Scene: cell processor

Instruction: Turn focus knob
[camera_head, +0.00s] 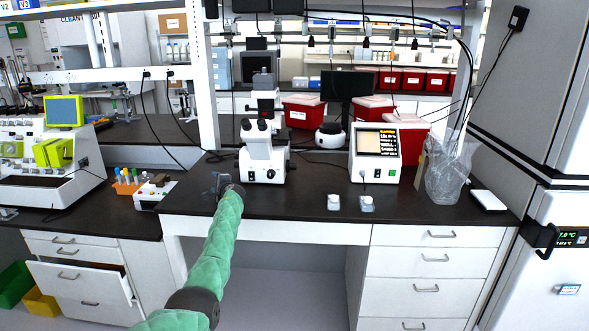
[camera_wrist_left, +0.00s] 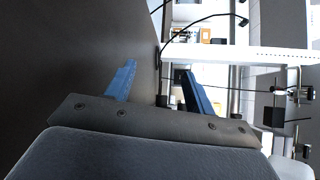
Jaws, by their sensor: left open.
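A white microscope (camera_head: 262,160) with dark eyepieces stands on the black bench top, near the middle of the head view. The microscope cannot be made out in that view. My right gripper is not in view.
A white device with a screen (camera_head: 377,154) stands right of the microscope. Two small white-capped containers (camera_head: 334,202) (camera_head: 367,204) sit near the bench front. A clear bag (camera_head: 450,170) stands at the right. A tube rack (camera_head: 127,186) is at the left. The bench front centre is clear.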

